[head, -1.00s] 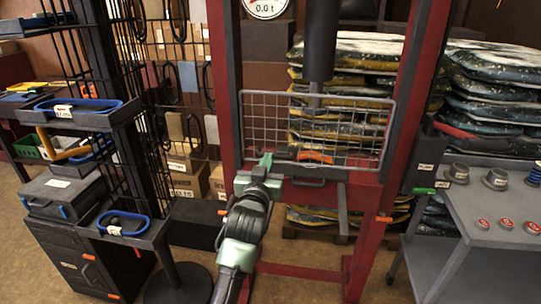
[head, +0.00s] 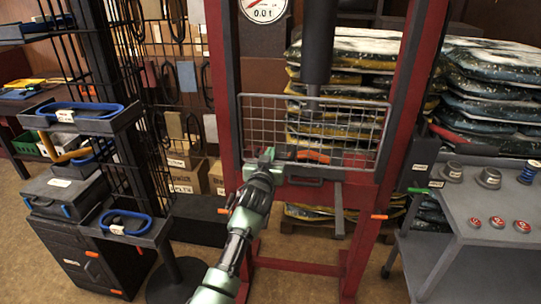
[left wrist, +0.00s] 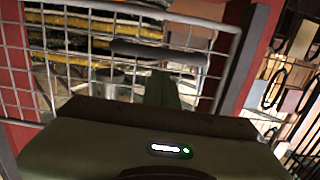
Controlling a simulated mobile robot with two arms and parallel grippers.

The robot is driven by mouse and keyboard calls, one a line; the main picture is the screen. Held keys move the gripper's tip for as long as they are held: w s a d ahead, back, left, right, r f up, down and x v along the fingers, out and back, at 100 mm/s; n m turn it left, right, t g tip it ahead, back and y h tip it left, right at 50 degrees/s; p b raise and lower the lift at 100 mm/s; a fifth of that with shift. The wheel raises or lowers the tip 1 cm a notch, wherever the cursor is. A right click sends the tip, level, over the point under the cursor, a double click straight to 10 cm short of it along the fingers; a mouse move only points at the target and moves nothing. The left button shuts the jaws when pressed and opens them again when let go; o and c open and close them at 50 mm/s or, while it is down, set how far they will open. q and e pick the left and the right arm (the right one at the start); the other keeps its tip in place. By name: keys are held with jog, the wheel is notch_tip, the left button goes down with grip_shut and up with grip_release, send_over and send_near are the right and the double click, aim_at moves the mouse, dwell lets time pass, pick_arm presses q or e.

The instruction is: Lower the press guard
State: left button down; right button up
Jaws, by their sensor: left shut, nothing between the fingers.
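The press guard (head: 241,128) is a grey wire-mesh panel in a metal frame, upright across the front of the red press. Its mesh and frame also fill the upper part of the left wrist view (left wrist: 215,24). A dark handle bar (left wrist: 160,52) shows there, just beyond my fingers. My left gripper (head: 268,155) is at the guard's lower left, shut and empty. Its dark green fingers (left wrist: 163,92) point at the bar; whether they touch it is unclear. My right gripper is out of view.
The red press frame (head: 395,150) flanks the guard, with a dark ram (head: 318,45) behind it and a gauge above. A grey cart (head: 490,215) with knobs and red buttons stands right. Racks with blue-rimmed trays (head: 125,224) stand left. Stacked bags are behind.

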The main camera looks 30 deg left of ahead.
pick_arm(q)
jog(key=shift+f, duration=0.45)
jog(key=shift+f, duration=0.1)
